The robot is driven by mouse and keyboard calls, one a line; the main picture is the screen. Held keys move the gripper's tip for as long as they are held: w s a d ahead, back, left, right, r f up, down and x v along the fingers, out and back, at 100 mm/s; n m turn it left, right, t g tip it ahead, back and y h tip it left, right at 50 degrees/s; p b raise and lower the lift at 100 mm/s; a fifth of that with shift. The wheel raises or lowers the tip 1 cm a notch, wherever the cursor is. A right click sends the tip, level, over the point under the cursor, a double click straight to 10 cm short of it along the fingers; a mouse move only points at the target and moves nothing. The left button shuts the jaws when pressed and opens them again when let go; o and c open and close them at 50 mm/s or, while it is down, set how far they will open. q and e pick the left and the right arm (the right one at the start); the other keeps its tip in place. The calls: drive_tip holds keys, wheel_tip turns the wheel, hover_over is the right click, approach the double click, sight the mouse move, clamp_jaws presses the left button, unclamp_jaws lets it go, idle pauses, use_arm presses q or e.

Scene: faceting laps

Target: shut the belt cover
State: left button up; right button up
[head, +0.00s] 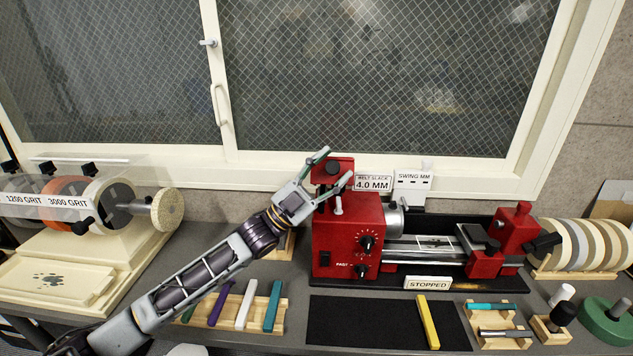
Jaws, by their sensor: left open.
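The small red lathe has a headstock (345,235) with knobs and a switch on its front. A red part with a dark round knob (333,168) stands up above the headstock's top left; it looks like the belt cover, raised. A short pale peg (338,205) shows just below it. My left gripper (337,164) reaches in from the lower left and is open, its two fingers spread on either side of the red part in the picture. I cannot tell whether they touch it. The gripper hides part of the cover's left side. My right gripper is out of view.
Signs reading "BELT SLACK 4.0 MM" (373,184) and "SWING MM" (413,185) stand behind the lathe. A "STOPPED" sign (428,283) is in front. A grit-wheel machine (100,205) stands left. Wooden racks of sticks (270,330) and a dark mat (360,325) lie in front.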

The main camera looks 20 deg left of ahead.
use_arm(q)
drive_tip(key=shift+a+f, duration=0.1)
drive_tip(key=v, duration=1.1)
drive_tip(key=shift+s+a+f, duration=0.2)
drive_tip(key=shift+s, duration=0.05)
idle(0.5)
idle(0.7)
